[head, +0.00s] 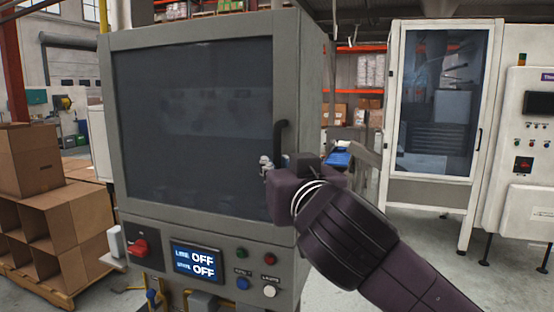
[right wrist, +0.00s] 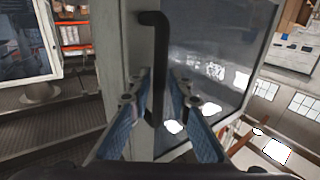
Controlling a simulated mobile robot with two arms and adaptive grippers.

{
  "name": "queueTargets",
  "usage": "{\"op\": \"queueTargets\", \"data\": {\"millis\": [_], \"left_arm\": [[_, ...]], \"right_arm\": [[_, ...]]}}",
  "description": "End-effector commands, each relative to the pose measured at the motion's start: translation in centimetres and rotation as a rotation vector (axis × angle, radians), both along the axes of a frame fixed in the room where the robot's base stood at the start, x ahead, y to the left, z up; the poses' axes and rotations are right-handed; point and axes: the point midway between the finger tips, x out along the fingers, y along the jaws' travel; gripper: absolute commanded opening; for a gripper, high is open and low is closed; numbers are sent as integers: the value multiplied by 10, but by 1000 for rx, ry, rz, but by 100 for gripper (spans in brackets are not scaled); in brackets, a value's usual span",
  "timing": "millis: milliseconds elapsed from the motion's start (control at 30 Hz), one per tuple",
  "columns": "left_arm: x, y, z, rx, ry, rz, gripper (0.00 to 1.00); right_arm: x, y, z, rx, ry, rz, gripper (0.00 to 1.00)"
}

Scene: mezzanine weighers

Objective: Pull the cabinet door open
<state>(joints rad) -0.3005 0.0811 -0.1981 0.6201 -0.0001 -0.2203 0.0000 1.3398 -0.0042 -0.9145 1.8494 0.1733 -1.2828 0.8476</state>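The grey cabinet door (head: 190,125) has a large dark window and appears closed in the head view. Its black bar handle (head: 281,140) is at the door's right edge and also shows in the right wrist view (right wrist: 158,70). My right gripper (head: 268,166) is at the lower part of the handle, partly hidden by its own wrist. In the right wrist view my right gripper (right wrist: 160,85) has its two blue-padded fingers apart, one on each side of the handle, with gaps showing. My left gripper is out of view.
Below the door is a control panel with a red switch (head: 138,247), a display reading OFF (head: 196,263) and several buttons. Cardboard boxes (head: 50,215) stand on a pallet at the left. A white cabinet (head: 440,190) stands behind at the right.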

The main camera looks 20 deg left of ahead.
Motion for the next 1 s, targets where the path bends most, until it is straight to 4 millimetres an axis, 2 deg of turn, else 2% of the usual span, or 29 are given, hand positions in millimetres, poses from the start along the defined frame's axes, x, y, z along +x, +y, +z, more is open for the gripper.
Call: {"op": "queueTargets", "data": {"millis": [367,533,1000], "left_arm": [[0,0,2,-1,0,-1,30],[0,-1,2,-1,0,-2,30],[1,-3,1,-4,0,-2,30]], "right_arm": [[6,4,0,1,-1,0,18],[6,4,0,1,-1,0,0],[3,3,0,1,-1,4,0]]}}
